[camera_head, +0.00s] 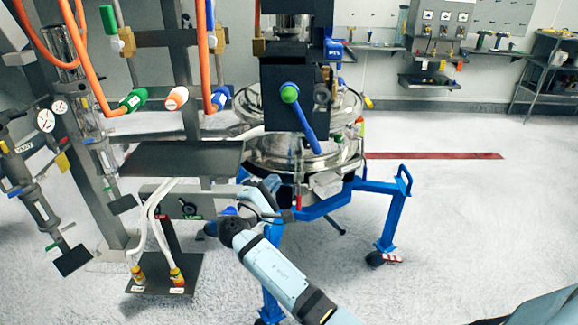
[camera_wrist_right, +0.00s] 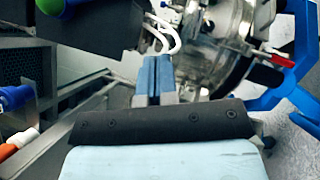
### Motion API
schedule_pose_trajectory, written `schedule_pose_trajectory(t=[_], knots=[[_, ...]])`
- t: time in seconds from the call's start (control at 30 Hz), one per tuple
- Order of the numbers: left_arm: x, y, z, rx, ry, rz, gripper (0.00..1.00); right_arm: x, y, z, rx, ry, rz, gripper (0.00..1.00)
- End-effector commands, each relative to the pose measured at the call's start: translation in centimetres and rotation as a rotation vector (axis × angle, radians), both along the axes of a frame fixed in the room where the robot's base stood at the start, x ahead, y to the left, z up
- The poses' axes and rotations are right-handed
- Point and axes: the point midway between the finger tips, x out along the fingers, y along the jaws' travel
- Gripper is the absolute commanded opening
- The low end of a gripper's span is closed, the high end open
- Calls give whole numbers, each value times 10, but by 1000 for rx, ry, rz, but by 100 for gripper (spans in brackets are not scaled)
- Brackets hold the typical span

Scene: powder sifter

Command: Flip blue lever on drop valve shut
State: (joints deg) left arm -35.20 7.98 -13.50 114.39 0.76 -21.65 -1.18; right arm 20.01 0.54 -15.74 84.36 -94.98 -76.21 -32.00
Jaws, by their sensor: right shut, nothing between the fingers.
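The drop valve (camera_head: 271,108) is a black block on the sifter column. Its blue lever (camera_head: 303,122) has a green hub and slants down and slightly right. My right gripper (camera_head: 272,184) is below the lever and apart from it, in front of the sifter's lower body. In the right wrist view its light blue fingers (camera_wrist_right: 154,76) are pressed together and empty. A blue lever piece (camera_wrist_right: 85,5) beside a green hub shows at that view's top left edge, away from the fingertips. My left gripper is out of view.
The round steel sifter (camera_head: 335,152) stands on a blue wheeled frame (camera_head: 387,225) behind my gripper. A dark shelf plate (camera_head: 180,158) and pale hoses are to the left. Orange hoses (camera_head: 90,70) hang further left. The floor at right is clear.

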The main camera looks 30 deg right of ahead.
Motion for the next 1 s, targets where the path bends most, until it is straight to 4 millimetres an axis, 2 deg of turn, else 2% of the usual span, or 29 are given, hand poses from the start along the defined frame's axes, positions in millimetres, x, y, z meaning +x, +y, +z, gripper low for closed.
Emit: schedule_pose_trajectory(t=[0.47,0.6,0.8,1.0], knots=[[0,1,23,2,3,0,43,42,-82,25,-1,0,-2,0],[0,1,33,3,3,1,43,34,-100,34,-1,1,0,0],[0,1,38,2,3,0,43,29,-113,38,1,1,1,0],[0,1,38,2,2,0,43,29,-114,38,1,1,1,0]])
